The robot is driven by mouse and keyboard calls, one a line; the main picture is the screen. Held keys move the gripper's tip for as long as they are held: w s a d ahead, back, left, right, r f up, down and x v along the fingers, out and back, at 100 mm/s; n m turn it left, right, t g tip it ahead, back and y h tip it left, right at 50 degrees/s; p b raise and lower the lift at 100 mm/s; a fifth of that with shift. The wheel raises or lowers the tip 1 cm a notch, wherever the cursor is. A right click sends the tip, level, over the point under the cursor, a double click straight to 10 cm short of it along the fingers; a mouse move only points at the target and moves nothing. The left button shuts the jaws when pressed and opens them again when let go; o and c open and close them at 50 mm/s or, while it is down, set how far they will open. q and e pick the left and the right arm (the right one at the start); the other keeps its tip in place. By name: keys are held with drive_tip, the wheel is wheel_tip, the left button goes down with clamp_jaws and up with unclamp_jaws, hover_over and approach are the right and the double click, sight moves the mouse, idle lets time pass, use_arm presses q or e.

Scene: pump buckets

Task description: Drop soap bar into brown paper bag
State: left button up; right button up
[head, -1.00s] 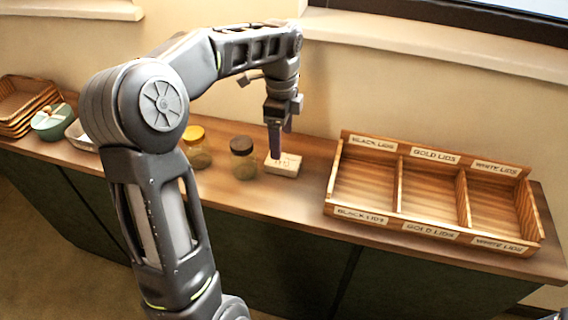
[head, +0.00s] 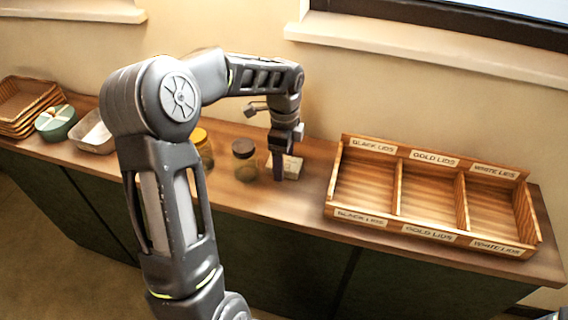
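The soap bar (head: 293,168), a pale block with dark marks on its face, is on the wooden counter between a dark-lidded jar and the lid tray. My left gripper (head: 278,165) points down at the soap bar, and its finger covers part of the bar's left side. Only one finger shows clearly, so I cannot tell whether it is open or shut, or whether it touches the bar. No brown paper bag shows in this view. My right gripper is out of view.
A dark-lidded jar (head: 244,160) and a yellow-lidded jar (head: 201,142) stand left of the soap. A three-compartment wooden tray (head: 398,190) with lid labels is at right. A green tin (head: 55,122), a pale dish (head: 92,132) and stacked baskets (head: 24,103) are at left.

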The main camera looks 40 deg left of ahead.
use_arm(q)
drive_tip(key=shift+c, duration=0.3)
clamp_jaws()
wheel_tip(320, 180, up, 10)
drive_tip(key=b, duration=0.1)
idle(1.3)
idle(0.5)
